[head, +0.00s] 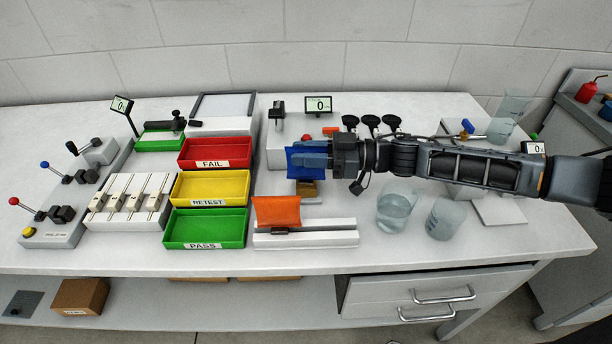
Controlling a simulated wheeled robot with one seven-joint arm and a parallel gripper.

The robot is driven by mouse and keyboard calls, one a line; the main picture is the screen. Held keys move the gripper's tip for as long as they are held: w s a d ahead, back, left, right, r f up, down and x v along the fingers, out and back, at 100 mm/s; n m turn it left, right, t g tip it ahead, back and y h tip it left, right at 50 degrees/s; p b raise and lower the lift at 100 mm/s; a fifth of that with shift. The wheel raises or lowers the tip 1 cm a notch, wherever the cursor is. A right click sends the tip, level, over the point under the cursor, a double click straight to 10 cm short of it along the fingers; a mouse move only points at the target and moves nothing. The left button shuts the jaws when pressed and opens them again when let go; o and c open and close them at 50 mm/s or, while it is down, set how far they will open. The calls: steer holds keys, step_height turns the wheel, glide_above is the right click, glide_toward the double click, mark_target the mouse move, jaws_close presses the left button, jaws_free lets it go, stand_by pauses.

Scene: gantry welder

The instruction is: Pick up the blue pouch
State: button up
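The blue pouch (291,172) shows in the head view near the middle of the bench, just right of the yellow RETEST tray. My gripper (308,155) reaches in from the right with its fingers pointing left, over the pouch. The fingers hide much of the pouch. Pouch and fingers overlap in this view, and I cannot tell whether the fingers are closed on it or whether it is lifted. A brown block (307,189) sits just below the pouch in the picture.
An orange pouch (277,210) stands at a white rail (320,240) in front. Red FAIL (215,147), yellow RETEST (232,188) and green PASS (232,225) trays lie left. Glass beakers (396,207) stand below my arm. Black knobs (370,122) stand behind it.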

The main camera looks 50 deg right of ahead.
jaws_close()
stand_by(0.4)
